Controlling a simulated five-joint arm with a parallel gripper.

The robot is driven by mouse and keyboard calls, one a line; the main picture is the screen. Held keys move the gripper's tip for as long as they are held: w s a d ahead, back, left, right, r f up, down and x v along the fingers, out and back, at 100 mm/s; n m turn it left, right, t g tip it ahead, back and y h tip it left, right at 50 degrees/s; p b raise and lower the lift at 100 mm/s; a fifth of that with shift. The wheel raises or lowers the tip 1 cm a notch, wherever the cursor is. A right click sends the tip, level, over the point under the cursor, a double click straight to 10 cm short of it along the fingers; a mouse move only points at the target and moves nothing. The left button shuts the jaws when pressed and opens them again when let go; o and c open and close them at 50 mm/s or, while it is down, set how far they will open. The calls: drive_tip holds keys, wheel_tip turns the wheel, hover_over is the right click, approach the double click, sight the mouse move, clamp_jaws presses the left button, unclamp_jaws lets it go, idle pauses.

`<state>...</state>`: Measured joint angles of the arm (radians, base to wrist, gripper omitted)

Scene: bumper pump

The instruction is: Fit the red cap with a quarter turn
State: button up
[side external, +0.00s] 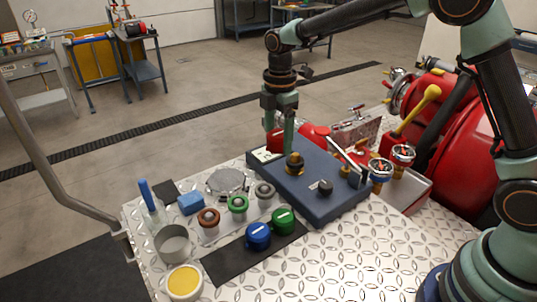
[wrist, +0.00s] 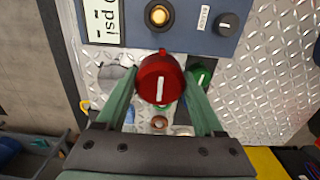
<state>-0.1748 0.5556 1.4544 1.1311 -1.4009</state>
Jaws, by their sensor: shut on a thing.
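My gripper (side external: 279,142) is shut on the red cap (wrist: 160,80), with one finger on either side. The cap's white line runs nearly upright in the wrist view. In the side view the red cap (side external: 273,140) is partly hidden by the fingers, above the blue panel's far left corner. The red-ringed port (side external: 208,219) stands on the plate in a row with a green-ringed port (side external: 238,204) and a grey-ringed port (side external: 265,191). My gripper is apart from these ports, up and to the right of the red-ringed one in the side view.
A blue cap (side external: 258,236) and a green cap (side external: 283,221) stand on a black mat (side external: 224,264) in front of the ports. The blue panel (side external: 324,209) has raised knobs. A grey cup (side external: 172,245), a yellow-filled cup (side external: 184,283) and a blue block (side external: 191,203) stand left.

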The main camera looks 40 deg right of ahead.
drive_tip(key=r, duration=0.1)
hover_over(295, 154)
drive_tip(key=shift+s+r, duration=0.1)
drive_tip(key=shift+r, duration=0.05)
drive_tip(key=shift+f, duration=2.35)
drive_tip(key=shift+f, duration=1.6)
idle(0.7)
drive_tip(key=m, duration=0.4)
drive_tip(key=shift+m, duration=0.6)
drive_tip(key=m, duration=0.3)
drive_tip(key=shift+m, duration=0.4)
drive_tip(key=shift+r+m, duration=0.1)
drive_tip(key=shift+m, duration=0.6)
